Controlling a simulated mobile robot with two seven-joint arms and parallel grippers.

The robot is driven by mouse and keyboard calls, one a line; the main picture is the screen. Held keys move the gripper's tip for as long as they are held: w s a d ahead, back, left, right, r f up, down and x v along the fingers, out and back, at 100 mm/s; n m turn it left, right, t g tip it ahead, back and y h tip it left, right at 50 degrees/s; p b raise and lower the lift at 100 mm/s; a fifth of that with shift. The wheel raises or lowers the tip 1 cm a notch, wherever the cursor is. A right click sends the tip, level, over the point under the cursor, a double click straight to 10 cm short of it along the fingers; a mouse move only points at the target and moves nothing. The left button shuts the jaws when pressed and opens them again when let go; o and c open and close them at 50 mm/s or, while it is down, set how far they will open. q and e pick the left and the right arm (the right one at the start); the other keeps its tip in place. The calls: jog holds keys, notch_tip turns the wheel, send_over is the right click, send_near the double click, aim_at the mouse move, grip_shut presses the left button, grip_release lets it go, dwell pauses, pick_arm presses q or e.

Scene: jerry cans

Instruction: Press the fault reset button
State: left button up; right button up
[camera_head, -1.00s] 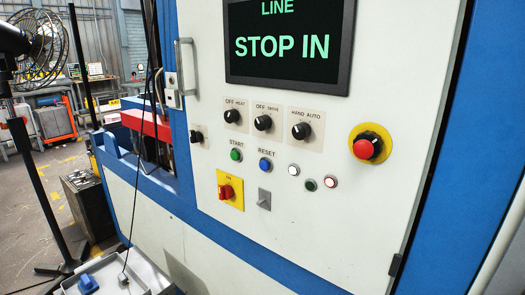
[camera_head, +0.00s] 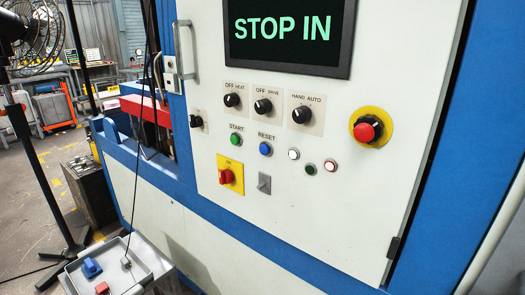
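The blue round button under the label RESET (camera_head: 265,149) is on the white control panel (camera_head: 330,215), right of the green START button (camera_head: 235,140). Nothing covers it. The screen (camera_head: 287,35) above reads STOP IN in green. Neither of my grippers shows in the head view.
A red emergency stop (camera_head: 366,130) on a yellow disc sits at the panel's right. Three black knobs (camera_head: 263,106) are above the buttons. A red switch on a yellow plate (camera_head: 229,174) is below START. A grey tray (camera_head: 140,275) and a fan stand (camera_head: 42,180) are at left.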

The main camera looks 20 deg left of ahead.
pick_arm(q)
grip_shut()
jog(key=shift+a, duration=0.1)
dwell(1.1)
